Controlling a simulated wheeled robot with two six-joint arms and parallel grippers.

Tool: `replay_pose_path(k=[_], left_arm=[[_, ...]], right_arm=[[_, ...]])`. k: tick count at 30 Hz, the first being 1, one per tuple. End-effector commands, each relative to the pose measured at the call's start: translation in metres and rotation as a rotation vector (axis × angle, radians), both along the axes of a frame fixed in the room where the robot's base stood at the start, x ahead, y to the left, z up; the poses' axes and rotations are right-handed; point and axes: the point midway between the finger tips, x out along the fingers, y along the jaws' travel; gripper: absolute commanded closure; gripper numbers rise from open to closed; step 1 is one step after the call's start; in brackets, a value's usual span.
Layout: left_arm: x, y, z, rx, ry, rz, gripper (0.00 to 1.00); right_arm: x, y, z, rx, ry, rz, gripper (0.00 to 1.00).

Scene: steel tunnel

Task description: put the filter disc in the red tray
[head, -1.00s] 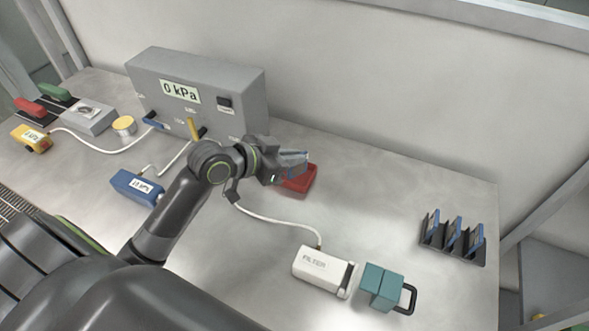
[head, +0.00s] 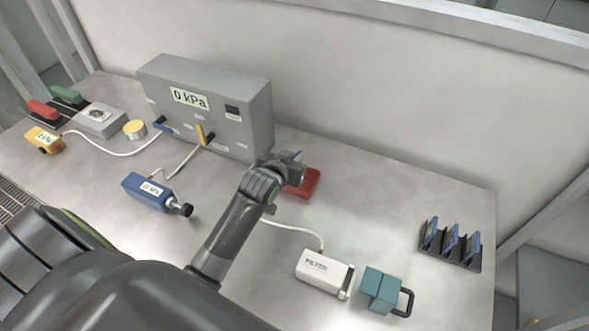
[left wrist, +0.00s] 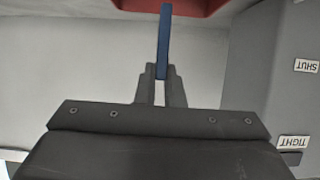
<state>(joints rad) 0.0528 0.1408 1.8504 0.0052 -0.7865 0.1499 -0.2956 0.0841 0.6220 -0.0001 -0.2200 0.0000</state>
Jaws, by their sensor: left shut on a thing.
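My left gripper (head: 292,163) is shut on a filter disc (left wrist: 164,42), which shows edge-on as a thin blue strip between the fingers in the left wrist view. In the head view only a small blue bit of the disc (head: 298,155) shows past the gripper. The red tray (head: 308,186) lies on the bench just right of the gripper, partly hidden by it. The tray also shows at the top of the left wrist view (left wrist: 185,4), beyond the disc's far end. I cannot tell whether disc and tray touch. My right gripper is not in view.
A grey gauge box (head: 215,110) stands close behind and left of the gripper. A white filter housing (head: 322,272) with a hose and a teal block (head: 380,290) sit in front. A black rack (head: 450,246) of blue-edged discs stands right. Bench between tray and rack is clear.

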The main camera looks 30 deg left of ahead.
Motion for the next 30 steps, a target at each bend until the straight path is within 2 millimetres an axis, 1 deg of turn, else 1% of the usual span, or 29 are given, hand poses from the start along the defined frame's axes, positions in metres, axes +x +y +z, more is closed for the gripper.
replay_pose_path(k=[2, 7, 10, 22, 23, 27, 28, 30], left_arm=[[0.000, 0.000, -0.006, 0.000, 0.000, 0.000, 1.00], [0.000, 0.000, -0.029, 0.000, 0.002, 0.000, 1.00], [0.000, 0.000, -0.038, -0.001, 0.000, 0.000, 1.00], [0.000, 0.000, -0.044, 0.000, -0.001, -0.001, 1.00], [0.000, 0.000, -0.044, 0.000, -0.001, -0.001, 0.90], [0.000, 0.000, -0.043, 0.000, -0.001, -0.001, 0.72], [0.000, 0.000, -0.043, 0.000, -0.001, -0.001, 0.70], [0.000, 0.000, -0.043, 0.000, -0.001, -0.001, 0.70]], right_arm=[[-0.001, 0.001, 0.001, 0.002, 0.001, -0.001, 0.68], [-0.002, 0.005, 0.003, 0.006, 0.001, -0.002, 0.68], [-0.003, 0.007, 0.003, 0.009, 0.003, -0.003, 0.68], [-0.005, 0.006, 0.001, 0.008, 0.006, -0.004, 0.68], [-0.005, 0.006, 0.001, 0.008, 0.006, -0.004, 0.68], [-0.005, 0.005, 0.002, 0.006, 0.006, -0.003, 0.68], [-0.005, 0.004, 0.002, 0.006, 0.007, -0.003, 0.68], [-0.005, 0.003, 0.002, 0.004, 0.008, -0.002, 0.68]])
